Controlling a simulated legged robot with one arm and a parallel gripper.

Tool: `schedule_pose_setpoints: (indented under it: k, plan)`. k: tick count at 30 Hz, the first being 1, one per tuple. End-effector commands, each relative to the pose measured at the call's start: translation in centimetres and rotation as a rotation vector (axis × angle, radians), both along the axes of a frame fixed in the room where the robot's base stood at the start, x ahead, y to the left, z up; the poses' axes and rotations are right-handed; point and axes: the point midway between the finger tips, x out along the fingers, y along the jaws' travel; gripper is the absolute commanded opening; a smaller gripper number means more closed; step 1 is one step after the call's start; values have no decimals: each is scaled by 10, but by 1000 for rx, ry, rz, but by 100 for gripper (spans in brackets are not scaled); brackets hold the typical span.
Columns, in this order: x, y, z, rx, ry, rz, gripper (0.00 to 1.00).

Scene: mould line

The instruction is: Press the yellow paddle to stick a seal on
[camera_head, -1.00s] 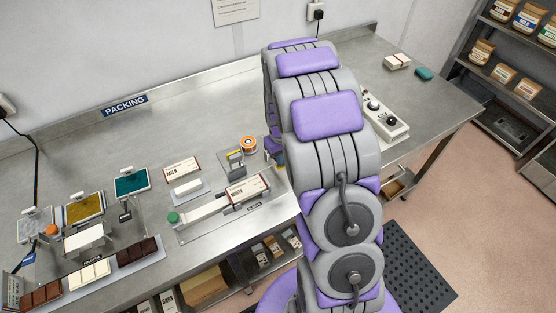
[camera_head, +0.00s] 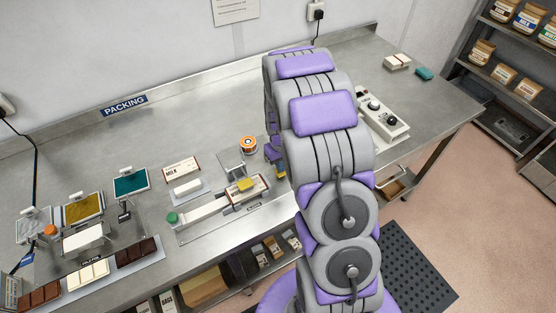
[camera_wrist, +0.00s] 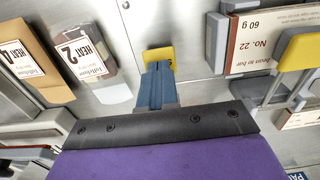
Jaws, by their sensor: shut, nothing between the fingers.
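The yellow paddle (camera_head: 247,186) is swung down over a white and brown bar box (camera_head: 258,189) on the metal slide. Whether it touches the box top I cannot tell. In the wrist view the paddle (camera_wrist: 302,52) is at the right, beside the box (camera_wrist: 250,42). My gripper (camera_head: 281,174) is just right of the box and paddle, partly hidden behind my arm. In the wrist view my gripper (camera_wrist: 158,62) shows blue fingers with a yellow tip, shut and empty, apart from the paddle. No seal is clearly visible on the box.
An orange roll (camera_head: 249,144) stands behind the slide. A loose bar box (camera_head: 182,165) lies behind it to the left. Trays and chocolate bars (camera_head: 88,273) fill the left of the bench. A control box (camera_head: 385,122) is at the right.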

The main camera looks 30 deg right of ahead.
Motion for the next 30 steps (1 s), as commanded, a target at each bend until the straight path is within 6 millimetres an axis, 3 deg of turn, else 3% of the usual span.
schedule_pose_setpoints:
  k: [8, 30]
  plan:
    - [-1, 0, 2, 1, 3, 0, 0]
    - [-1, 0, 43, 0, 2, 1, 0]
